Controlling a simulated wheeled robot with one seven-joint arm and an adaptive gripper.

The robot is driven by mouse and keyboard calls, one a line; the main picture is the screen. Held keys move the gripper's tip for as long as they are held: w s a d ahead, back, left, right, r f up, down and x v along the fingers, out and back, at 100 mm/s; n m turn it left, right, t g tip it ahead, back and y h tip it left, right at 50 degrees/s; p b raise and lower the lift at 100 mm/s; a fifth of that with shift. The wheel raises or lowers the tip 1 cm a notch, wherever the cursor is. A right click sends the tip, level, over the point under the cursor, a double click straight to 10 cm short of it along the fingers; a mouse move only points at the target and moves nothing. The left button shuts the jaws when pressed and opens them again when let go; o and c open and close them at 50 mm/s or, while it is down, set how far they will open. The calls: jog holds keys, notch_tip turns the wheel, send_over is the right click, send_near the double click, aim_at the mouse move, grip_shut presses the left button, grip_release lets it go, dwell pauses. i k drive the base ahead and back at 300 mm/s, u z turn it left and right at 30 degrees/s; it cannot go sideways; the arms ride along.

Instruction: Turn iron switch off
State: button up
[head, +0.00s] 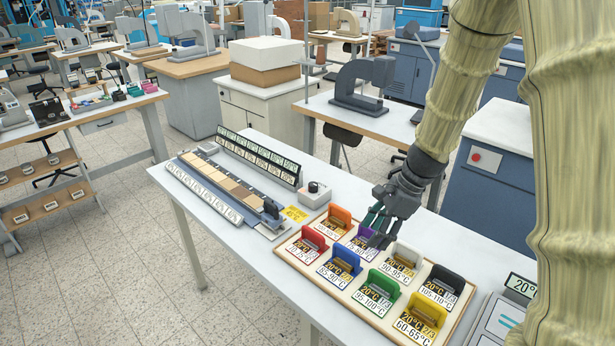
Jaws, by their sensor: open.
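My gripper (380,222) is open, fingers pointing down, over the back of a wooden-edged tray (283,252). It partly hides the purple iron block (362,243); I cannot tell if it touches it. Around it stand orange (341,215), white (407,254), blue (347,257), red (314,236), green (383,284), black (448,279) and yellow (425,312) blocks with temperature labels, several reading 20°C. A small grey box with a dark knob (314,188) stands left of the gripper. I cannot tell which part is the iron switch or its setting.
A long rack (225,185) with tan pieces and rows of labelled plates lies on the left of the white table (190,205). A yellow card (294,213) lies beside it. A panel with a 20° display (519,287) is at the right. Bare table lies front left of the tray.

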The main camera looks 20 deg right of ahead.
aim_at(313, 186)
jog(key=z, duration=0.05)
jog(key=i, duration=1.25)
